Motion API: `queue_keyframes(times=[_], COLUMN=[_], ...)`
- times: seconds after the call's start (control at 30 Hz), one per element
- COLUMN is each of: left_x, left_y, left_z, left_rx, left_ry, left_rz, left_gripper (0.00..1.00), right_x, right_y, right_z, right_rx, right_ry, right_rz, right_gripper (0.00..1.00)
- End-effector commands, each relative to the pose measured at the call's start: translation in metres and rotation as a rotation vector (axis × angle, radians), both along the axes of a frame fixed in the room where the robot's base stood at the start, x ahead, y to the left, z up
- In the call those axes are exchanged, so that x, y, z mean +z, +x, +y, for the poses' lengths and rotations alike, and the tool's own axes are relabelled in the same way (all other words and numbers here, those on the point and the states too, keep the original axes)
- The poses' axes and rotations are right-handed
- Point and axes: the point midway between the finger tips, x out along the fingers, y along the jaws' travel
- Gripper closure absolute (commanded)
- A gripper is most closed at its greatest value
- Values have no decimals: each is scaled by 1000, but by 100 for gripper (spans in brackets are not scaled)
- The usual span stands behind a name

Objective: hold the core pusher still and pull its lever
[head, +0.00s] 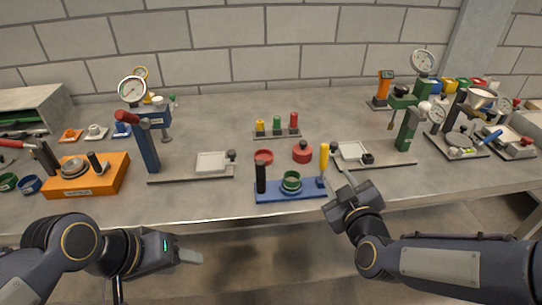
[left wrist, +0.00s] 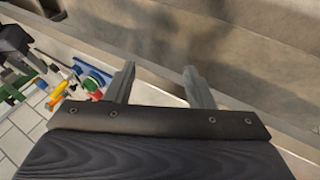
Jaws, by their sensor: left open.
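What looks like the core pusher is a blue base (head: 283,191) at the table's front edge. It carries a black post (head: 261,178) at its left, a green ring (head: 291,180) in the middle and a yellow-handled lever (head: 324,158) standing upright at its right. The blue base also shows in the left wrist view (left wrist: 96,74). My left gripper (head: 190,257) is open and empty, below and left of the base, in front of the table; its two spread fingers show in the left wrist view (left wrist: 158,82). My right gripper (head: 343,176) is just right of the lever, its jaw opening unclear.
Red parts (head: 302,152) lie behind the base. A press with a red handle (head: 147,145) and an orange block (head: 88,178) stand left. A white tray (head: 353,153) and a green gauge stand (head: 407,130) are right. Bare tabletop lies left of the base.

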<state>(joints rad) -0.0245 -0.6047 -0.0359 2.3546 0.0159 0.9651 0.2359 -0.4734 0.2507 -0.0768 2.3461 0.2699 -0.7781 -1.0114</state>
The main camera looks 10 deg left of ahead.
Motion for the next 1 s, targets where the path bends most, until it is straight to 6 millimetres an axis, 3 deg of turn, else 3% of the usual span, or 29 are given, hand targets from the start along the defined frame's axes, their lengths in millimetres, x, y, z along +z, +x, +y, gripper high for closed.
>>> queue_keyframes(times=[0.2,0.37,0.57,0.7,0.83,1.0], left_x=[36,49,53,50,46,42], left_y=[69,124,192,232,257,273], left_z=[6,1,-23,-49,-74,-95], left_rx=[303,575,953,1218,1420,1579], left_ry=[-139,-178,-163,-131,-106,-95], left_rz=[266,450,615,661,659,636], left_gripper=[51,51,51,51,51,51], right_x=[0,0,0,0,0,0], right_y=[0,0,0,0,0,0], right_z=[0,0,0,0,0,0], right_rx=[0,1,1,1,1,1], right_ry=[1,1,1,1,1,1], right_rz=[0,1,1,1,1,1], right_gripper=[64,64,64,64,64,64])
